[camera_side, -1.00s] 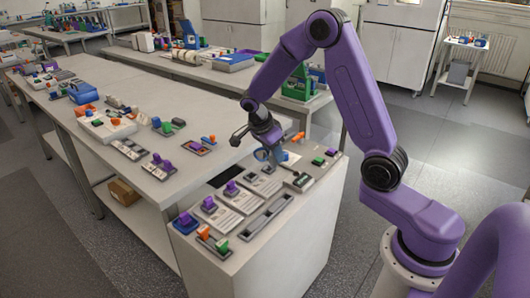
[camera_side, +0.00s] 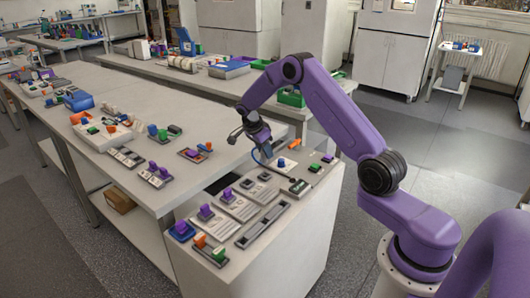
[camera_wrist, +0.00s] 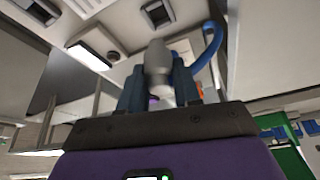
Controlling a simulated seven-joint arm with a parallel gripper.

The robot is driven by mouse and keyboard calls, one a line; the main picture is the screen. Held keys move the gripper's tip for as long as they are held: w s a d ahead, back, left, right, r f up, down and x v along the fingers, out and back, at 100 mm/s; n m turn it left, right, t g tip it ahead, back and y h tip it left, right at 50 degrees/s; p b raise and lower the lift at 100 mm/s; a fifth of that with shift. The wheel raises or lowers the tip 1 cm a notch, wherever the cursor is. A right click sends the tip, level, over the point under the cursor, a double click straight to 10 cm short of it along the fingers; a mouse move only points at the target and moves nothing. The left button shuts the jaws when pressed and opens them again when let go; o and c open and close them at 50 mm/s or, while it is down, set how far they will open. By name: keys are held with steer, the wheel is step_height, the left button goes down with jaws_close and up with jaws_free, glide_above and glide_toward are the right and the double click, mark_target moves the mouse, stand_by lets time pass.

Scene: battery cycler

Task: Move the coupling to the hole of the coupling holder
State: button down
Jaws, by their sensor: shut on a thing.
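My gripper (camera_wrist: 157,88) is shut on the coupling (camera_wrist: 158,62), a grey rounded piece held between two blue fingers in the wrist view. A blue cable (camera_wrist: 212,45) curves beside the right finger. I cannot tell for certain which fixture is the coupling holder. Dark-holed pieces (camera_side: 264,177) sit on the bench just below the gripper.
The bench top (camera_side: 290,228) carries purple-handled plates (camera_side: 206,211), a long grey slotted rail (camera_side: 262,226), orange and green pieces (camera_side: 210,247), and a blue knob on a white plate (camera_side: 282,162). A long table (camera_side: 150,190) with more parts stands to the left.

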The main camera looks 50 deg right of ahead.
mark_target(263, 162)
steer(key=shift+w+d+f, duration=0.25)
steer(key=shift+d+f, duration=0.15)
steer(key=shift+f, duration=3.2)
steer(key=shift+f, duration=0.25)
steer(key=c, duration=0.7)
jaws_free()
